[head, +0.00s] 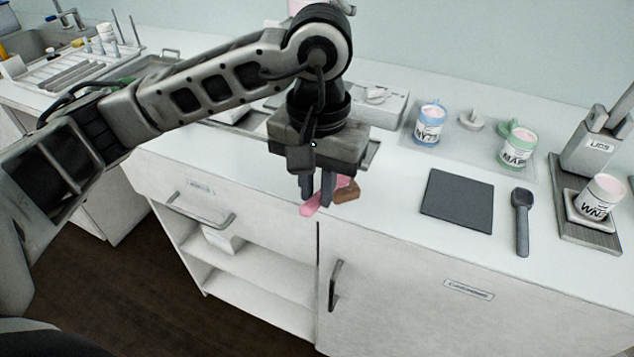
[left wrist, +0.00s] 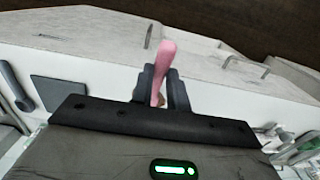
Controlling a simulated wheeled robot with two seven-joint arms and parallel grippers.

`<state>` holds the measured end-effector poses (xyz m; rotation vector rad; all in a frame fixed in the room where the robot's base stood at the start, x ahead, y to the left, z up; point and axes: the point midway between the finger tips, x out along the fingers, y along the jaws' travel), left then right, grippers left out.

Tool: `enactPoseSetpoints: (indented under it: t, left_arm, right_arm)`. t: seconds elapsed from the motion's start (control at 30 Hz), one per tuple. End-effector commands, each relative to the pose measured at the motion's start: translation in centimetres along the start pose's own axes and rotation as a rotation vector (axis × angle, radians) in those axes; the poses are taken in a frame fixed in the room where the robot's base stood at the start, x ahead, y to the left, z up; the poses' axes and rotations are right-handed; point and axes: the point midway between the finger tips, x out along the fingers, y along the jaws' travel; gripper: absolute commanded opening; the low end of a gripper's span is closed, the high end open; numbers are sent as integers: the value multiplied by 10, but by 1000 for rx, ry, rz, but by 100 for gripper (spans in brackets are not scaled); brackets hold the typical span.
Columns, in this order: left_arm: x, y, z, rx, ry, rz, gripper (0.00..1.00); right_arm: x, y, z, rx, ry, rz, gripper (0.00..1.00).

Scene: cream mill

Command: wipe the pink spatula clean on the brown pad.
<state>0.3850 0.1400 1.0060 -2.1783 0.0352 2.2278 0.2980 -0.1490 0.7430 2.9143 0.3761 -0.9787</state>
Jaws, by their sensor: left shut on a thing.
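My left gripper (head: 318,190) is over the counter near its front edge, pointing down. It is shut on the pink spatula (head: 311,209). The spatula's pink end sticks out toward the front edge, and it also shows between the fingers in the left wrist view (left wrist: 166,56). The brown pad (head: 347,193) lies on the counter just right of the fingers. The spatula's other end is partly hidden behind the fingers; it is close to the pad, but I cannot tell whether they touch. My right gripper is not in view.
A dark square mat (head: 457,200) and a dark scoop (head: 521,222) lie to the right. A blue-banded jar (head: 429,124) and a green-banded jar (head: 517,149) stand behind. A jar (head: 601,198) sits on the scale at far right. The counter between pad and mat is clear.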

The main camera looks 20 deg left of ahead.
Motion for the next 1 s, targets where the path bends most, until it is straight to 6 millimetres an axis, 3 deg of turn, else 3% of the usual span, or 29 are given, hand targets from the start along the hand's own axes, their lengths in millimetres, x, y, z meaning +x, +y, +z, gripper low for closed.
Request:
enactPoseSetpoints:
  t: [0.63, 1.0]
  left_arm:
    - [2, 0, 16, 0, -2, -1, 0]
    - [2, 0, 2, -1, -1, -1, 0]
  right_arm:
    - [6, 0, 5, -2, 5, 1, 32]
    - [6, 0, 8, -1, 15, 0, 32]
